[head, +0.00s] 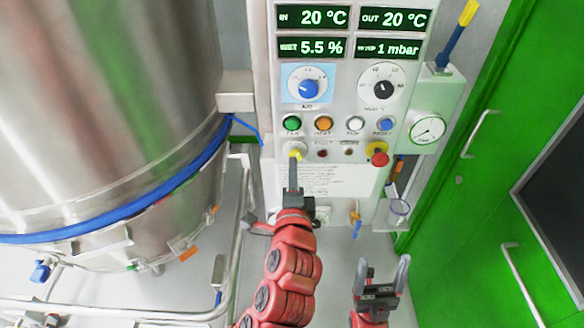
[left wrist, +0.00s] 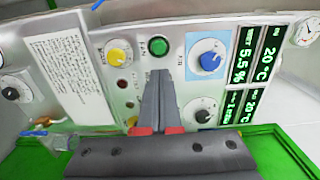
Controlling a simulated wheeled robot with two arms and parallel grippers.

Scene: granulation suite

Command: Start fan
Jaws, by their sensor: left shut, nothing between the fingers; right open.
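The control panel (head: 265,60) stands in front of me. Its green button (head: 292,124), labelled FAN, sits at the left end of a row of buttons; it also shows in the left wrist view (left wrist: 159,46). My left gripper (head: 294,164) is shut and empty, pointing up at the panel. In the head view its tips lie just below the yellow knob (head: 294,150), under the green button. In the left wrist view the tips end just below the green button, and I cannot tell whether they touch the panel. My right gripper (head: 383,275) is open and empty, low at the right.
Orange (head: 323,124), white (head: 355,124) and blue (head: 386,124) buttons continue the row. A red emergency stop (head: 378,158) is at lower right. Dials and green displays (head: 312,17) are above. A large steel vessel (head: 100,110) fills the left; green doors (head: 465,190) stand right.

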